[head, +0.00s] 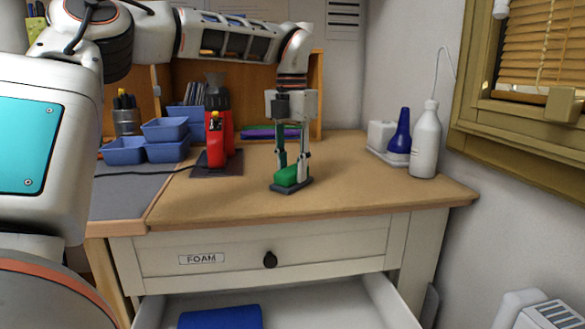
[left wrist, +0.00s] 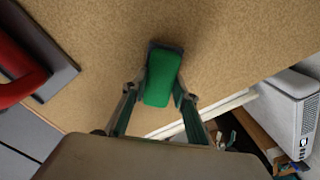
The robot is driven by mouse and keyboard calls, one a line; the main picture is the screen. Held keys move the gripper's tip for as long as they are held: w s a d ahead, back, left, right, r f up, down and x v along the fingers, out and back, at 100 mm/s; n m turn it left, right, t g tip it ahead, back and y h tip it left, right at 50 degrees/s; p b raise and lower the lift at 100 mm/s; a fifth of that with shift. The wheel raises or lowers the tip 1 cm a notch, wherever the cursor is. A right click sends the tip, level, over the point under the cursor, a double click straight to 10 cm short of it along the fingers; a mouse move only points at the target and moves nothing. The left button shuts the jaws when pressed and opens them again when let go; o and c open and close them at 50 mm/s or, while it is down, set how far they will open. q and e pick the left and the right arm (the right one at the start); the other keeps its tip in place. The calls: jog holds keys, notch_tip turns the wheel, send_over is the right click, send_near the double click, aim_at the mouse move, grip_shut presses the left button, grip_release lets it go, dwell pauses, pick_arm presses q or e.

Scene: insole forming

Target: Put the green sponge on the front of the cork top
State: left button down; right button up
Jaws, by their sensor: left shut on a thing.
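The green sponge (head: 287,177) is a block with a dark grey layer underneath, low over the front part of the cork top (head: 380,180). My left gripper (head: 292,164) points down and is shut on the sponge, one finger at each side. In the left wrist view the sponge (left wrist: 161,80) sits between the fingertips (left wrist: 160,94) with the cork behind it. The dark layer shows at its far end there. I cannot tell whether its underside touches the cork. My right gripper is in neither view.
A red tool (head: 219,140) stands on a dark plate left of the sponge, near blue bins (head: 166,150). A white bottle (head: 425,140) and a blue bottle (head: 400,135) stand at the right. An open drawer (head: 375,300) below holds a blue block (head: 220,318).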

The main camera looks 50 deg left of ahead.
aim_at(291, 168)
pick_arm(q)
jog(key=c, duration=1.6)
grip_release()
jog(key=shift+f, duration=0.1)
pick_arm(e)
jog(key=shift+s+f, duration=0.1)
pick_arm(q)
jog(key=shift+r, duration=0.35)
notch_tip(291, 168, up, 8)
jog(key=shift+r+p, duration=0.2)
jog(key=shift+p, duration=0.85)
jog(key=shift+r+p, duration=0.45)
jog(key=shift+r, duration=1.1)
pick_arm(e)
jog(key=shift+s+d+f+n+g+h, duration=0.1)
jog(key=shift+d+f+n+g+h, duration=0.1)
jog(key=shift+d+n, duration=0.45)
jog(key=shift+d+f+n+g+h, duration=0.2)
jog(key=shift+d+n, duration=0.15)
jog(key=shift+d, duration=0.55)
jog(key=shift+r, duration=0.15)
